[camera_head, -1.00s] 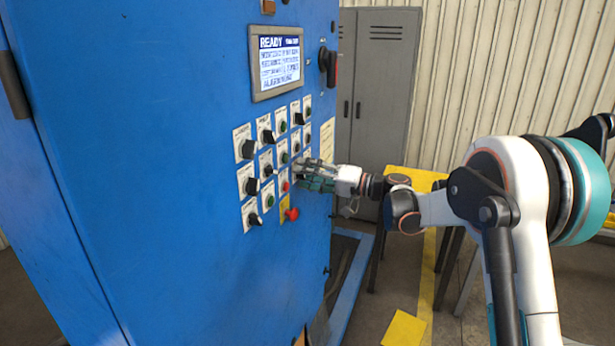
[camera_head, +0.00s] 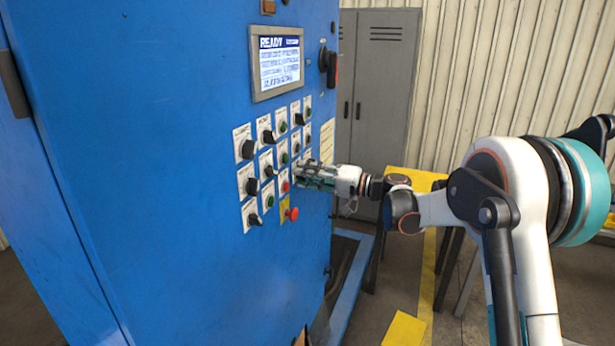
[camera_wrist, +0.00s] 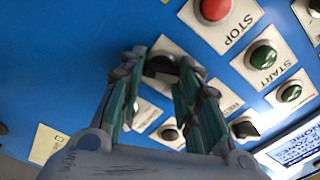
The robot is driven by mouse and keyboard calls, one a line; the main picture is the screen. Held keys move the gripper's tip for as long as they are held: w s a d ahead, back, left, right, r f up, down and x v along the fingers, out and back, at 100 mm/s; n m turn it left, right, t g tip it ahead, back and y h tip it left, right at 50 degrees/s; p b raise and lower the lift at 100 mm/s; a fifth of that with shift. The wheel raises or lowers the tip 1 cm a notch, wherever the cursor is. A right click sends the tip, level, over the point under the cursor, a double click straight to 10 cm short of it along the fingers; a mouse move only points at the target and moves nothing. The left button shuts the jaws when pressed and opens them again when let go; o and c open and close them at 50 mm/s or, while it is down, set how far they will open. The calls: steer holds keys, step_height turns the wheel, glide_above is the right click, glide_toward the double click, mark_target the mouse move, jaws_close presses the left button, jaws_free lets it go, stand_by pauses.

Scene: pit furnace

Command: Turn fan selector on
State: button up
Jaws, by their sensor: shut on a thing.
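My gripper (camera_head: 308,174) is at the blue control cabinet, at the right side of the panel's rows of selectors and buttons. In the wrist view my gripper (camera_wrist: 165,75) has its two teal-padded fingers on either side of a black selector knob (camera_wrist: 160,66) and is shut on it. The knob's label is mostly hidden by the fingers, so I cannot read whether it is the fan selector. In the head view the gripper hides this knob.
The red STOP button (camera_wrist: 213,8) and green START button (camera_wrist: 263,57) are close to the fingers. A red mushroom button (camera_head: 292,214) is below the gripper. The screen (camera_head: 277,62) reads READY. A yellow-topped table (camera_head: 415,178) stands behind the arm.

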steer(key=m+b, duration=0.1)
steer(key=m, duration=0.5)
steer(key=shift+f, duration=0.15)
steer(key=m, duration=0.4)
steer(key=shift+f+m, duration=0.1)
steer(key=shift+m, duration=0.3)
steer(key=shift+c, duration=0.2)
steer(key=shift+o, duration=0.2)
steer(key=shift+c, duration=0.2)
steer(key=o, duration=1.1)
steer(key=v, duration=1.2)
